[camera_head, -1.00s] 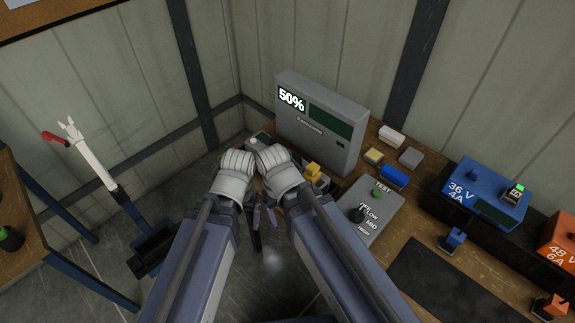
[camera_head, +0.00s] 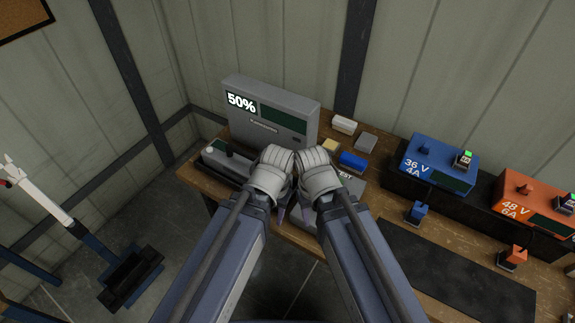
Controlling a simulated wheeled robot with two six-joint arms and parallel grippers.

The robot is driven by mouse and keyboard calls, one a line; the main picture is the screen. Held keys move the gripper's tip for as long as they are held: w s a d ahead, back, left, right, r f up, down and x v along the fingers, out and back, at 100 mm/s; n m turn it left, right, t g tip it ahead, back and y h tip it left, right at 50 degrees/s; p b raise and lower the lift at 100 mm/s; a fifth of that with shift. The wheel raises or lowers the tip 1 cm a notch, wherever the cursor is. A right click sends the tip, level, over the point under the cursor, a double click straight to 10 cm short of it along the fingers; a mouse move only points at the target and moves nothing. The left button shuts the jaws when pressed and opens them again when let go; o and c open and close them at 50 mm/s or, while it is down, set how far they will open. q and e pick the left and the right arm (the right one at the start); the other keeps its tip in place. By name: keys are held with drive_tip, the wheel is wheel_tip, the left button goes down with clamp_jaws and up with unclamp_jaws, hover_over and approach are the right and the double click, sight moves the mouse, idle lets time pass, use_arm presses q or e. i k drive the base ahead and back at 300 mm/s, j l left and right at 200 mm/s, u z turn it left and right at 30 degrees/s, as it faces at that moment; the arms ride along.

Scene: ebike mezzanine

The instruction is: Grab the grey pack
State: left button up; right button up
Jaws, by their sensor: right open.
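A small grey block (camera_head: 366,142), the likely grey pack, lies on the wooden workbench behind a blue block (camera_head: 353,162) and right of a white block (camera_head: 344,124). Nothing touches it. My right gripper (camera_head: 308,215) hangs in front of and left of it, pointing down, with its jaws apart and nothing seen in them. My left gripper (camera_head: 281,212) is close beside the right one; its fingertips are small and partly hidden by my arm, so its jaws are unclear.
A grey display unit (camera_head: 285,112) reading 50% stands at the back. A yellow block (camera_head: 331,145) is near the blue one. A blue 36 V charger (camera_head: 437,160) and an orange 48 V charger (camera_head: 533,201) stand right. A dark mat (camera_head: 440,270) lies clear in front.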

sight(232, 161)
drive_tip(key=k+z, duration=0.1)
drive_tip(key=z, duration=0.75)
drive_tip(key=k+l, duration=0.1)
drive_tip(key=k, duration=0.9)
drive_tip(key=i+j, duration=0.15)
drive_tip(key=i, duration=0.3)
